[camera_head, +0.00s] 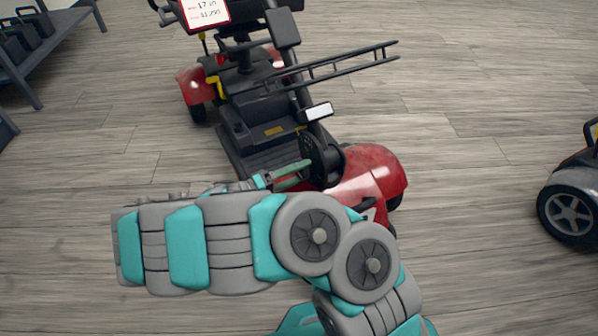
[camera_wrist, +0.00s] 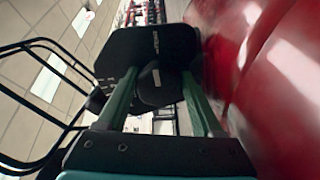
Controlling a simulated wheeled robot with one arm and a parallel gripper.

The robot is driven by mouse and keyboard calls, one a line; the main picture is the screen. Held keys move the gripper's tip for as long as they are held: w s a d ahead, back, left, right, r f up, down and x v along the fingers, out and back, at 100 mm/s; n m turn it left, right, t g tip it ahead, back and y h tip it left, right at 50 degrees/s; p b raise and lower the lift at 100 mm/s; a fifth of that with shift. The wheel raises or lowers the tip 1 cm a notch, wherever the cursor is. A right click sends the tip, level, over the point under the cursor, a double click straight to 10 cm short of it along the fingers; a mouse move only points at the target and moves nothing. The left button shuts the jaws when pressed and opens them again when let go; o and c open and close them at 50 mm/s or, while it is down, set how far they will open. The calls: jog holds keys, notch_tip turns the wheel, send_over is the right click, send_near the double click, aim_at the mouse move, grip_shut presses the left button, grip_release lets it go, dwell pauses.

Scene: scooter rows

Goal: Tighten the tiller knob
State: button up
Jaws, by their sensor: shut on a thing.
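The red mobility scooter (camera_head: 365,178) stands in front of me, its dark tiller (camera_head: 286,62) rising from the front end. My gripper (camera_head: 306,167) reaches to the tiller's lower part, just above the red front body. In the wrist view, my gripper (camera_wrist: 160,88) has its two green fingers on either side of a dark rounded knob (camera_wrist: 158,92) and is shut on it. A black plate (camera_wrist: 150,48) lies behind the knob. In the head view I cannot make out the knob apart from the dark parts around it.
The scooter's red body (camera_wrist: 275,75) is close on the right in the wrist view. A black rail frame (camera_head: 345,64) juts right from the scooter. Another scooter (camera_head: 572,200) stands at the far right, and a grey shelf (camera_head: 55,42) at the upper left. Wood floor between is clear.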

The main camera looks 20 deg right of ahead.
jog(key=shift+f+m, duration=0.1)
jog(key=shift+m, duration=0.5)
jog(key=shift+a, duration=0.1)
jog(key=o, duration=1.4)
jog(key=shift+c, duration=0.2)
jog(key=v, duration=0.7)
jog(key=shift+s+a+p, duration=0.1)
jog(key=shift+a+p, duration=0.3)
